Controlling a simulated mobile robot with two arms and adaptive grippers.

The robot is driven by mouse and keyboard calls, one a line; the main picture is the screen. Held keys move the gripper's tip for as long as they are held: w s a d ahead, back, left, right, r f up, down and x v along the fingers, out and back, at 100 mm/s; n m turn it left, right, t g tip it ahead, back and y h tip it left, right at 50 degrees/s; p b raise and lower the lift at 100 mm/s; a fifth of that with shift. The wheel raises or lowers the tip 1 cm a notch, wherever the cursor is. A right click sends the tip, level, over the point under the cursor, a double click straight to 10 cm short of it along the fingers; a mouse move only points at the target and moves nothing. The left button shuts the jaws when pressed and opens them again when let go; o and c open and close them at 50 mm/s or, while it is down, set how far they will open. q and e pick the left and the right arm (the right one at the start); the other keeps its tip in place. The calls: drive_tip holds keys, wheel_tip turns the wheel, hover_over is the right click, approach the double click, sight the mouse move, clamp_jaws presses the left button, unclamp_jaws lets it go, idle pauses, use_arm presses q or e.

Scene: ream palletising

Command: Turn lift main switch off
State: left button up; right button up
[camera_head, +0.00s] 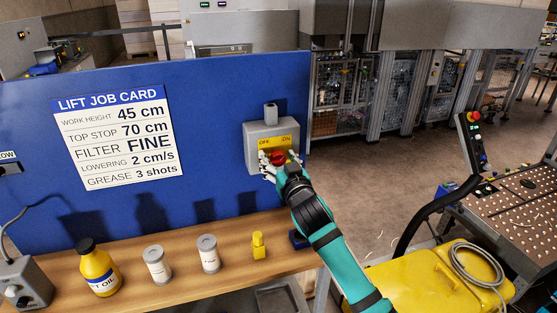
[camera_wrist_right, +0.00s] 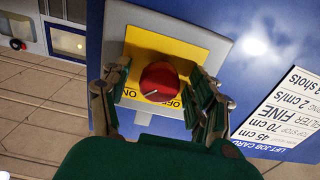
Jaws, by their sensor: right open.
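The lift main switch is a grey box (camera_head: 262,128) on the blue panel, with a yellow plate (camera_head: 272,143) marked OFF on the left and ON on the right. Its red round knob (camera_head: 278,157) also shows in the right wrist view (camera_wrist_right: 160,78), where the lettering appears upside down. A pale mark on the knob lies toward the ON side in that view. My right gripper (camera_head: 274,165) is open in front of the switch, its fingers on both sides of the knob; they also show in the wrist view (camera_wrist_right: 158,98). Contact with the knob cannot be told. My left gripper is out of view.
A lift job card (camera_head: 118,136) hangs on the blue panel (camera_head: 210,110). On the wooden shelf (camera_head: 185,262) below stand a yellow oil bottle (camera_head: 98,268), two grey-lidded canisters (camera_head: 157,265) (camera_head: 208,254) and a small yellow item (camera_head: 258,246). A control pendant (camera_head: 471,140) stands right.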

drive_tip(key=c, duration=1.2)
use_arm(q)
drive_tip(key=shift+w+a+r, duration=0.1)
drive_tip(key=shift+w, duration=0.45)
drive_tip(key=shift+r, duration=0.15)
use_arm(e)
drive_tip(key=shift+n, duration=0.3)
drive_tip(key=n+p, duration=0.2)
drive_tip(key=n, duration=0.1)
drive_tip(key=n+p, duration=0.2)
drive_tip(key=n, duration=0.2)
drive_tip(key=shift+n, duration=0.4)
drive_tip(key=n+p, duration=0.2)
drive_tip(key=n, duration=0.3)
use_arm(q)
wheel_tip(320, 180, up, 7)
drive_tip(key=p, duration=0.1)
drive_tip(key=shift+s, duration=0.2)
use_arm(e)
drive_tip(key=shift+n, duration=2.2)
drive_tip(key=shift+f, duration=0.1)
